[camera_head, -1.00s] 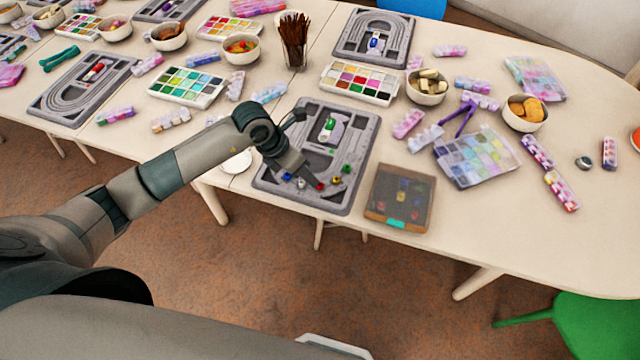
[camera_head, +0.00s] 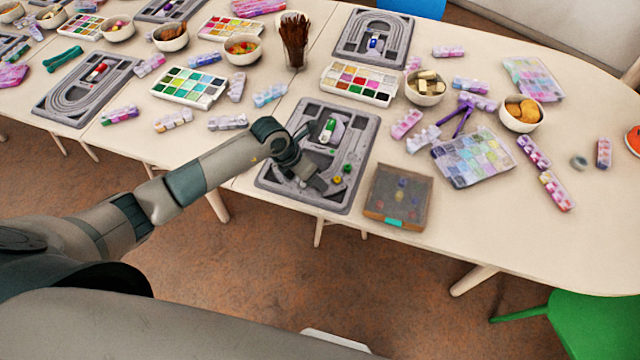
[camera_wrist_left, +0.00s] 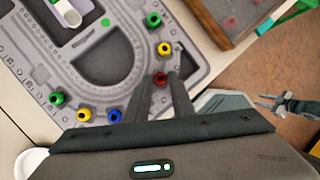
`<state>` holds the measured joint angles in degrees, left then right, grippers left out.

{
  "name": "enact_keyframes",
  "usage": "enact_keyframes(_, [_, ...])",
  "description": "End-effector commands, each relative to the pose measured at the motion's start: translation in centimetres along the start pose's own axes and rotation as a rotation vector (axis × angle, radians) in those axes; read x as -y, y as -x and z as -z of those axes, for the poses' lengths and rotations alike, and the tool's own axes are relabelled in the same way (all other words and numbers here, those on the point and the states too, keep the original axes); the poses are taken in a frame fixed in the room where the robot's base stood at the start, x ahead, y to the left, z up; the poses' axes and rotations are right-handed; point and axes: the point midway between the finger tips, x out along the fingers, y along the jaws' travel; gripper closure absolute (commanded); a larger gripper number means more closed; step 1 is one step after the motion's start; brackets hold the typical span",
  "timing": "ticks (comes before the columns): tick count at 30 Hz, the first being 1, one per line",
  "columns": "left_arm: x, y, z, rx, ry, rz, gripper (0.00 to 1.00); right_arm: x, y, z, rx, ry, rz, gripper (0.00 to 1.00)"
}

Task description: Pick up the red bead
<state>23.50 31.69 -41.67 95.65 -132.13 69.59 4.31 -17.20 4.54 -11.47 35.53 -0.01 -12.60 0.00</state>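The red bead (camera_wrist_left: 159,79) shows in the left wrist view, on the rim of the grey bead board (camera_head: 345,200). My left gripper (camera_wrist_left: 160,77) is open, with a fingertip on either side of the red bead. I cannot tell whether the fingers touch it. In the head view my left gripper (camera_head: 319,185) reaches down over the front of the board and hides the red bead. My right gripper (camera_wrist_left: 264,103) appears small at the right of the left wrist view, with its fingers apart and empty.
A yellow bead (camera_wrist_left: 165,48) and a green bead (camera_wrist_left: 153,19) lie close to the red one. Blue (camera_wrist_left: 115,115), yellow (camera_wrist_left: 84,114) and green (camera_wrist_left: 56,98) beads lie to the left. A shallow brown box (camera_head: 400,195) stands right of the board.

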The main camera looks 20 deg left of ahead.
Motion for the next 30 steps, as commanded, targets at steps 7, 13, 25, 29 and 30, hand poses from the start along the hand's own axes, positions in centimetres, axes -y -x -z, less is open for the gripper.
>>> enact_keyframes(7, [0.2, -0.5, 0.7, -0.014, 0.003, 0.004, 0.78, 0.0, -0.1, 0.0, 0.000, 0.000, 0.000, 0.69])
enact_keyframes(13, [0.2, -0.6, 0.9, -0.017, 0.003, 0.005, 1.00, 0.0, -0.1, 0.0, 0.001, 0.000, 0.000, 0.69])
enact_keyframes(25, [0.3, -0.4, 0.9, -0.020, 0.002, 0.006, 1.00, 0.0, -0.4, -0.1, 0.001, 0.000, 0.000, 0.69])
enact_keyframes(29, [0.3, 0.6, 0.3, -0.016, 0.001, 0.003, 1.00, -0.1, -1.0, -0.1, 0.001, 0.000, -0.001, 0.69])
enact_keyframes(30, [0.4, 1.0, 0.1, -0.014, 0.000, 0.002, 1.00, -0.1, -1.2, -0.1, 0.001, 0.000, -0.001, 0.69])
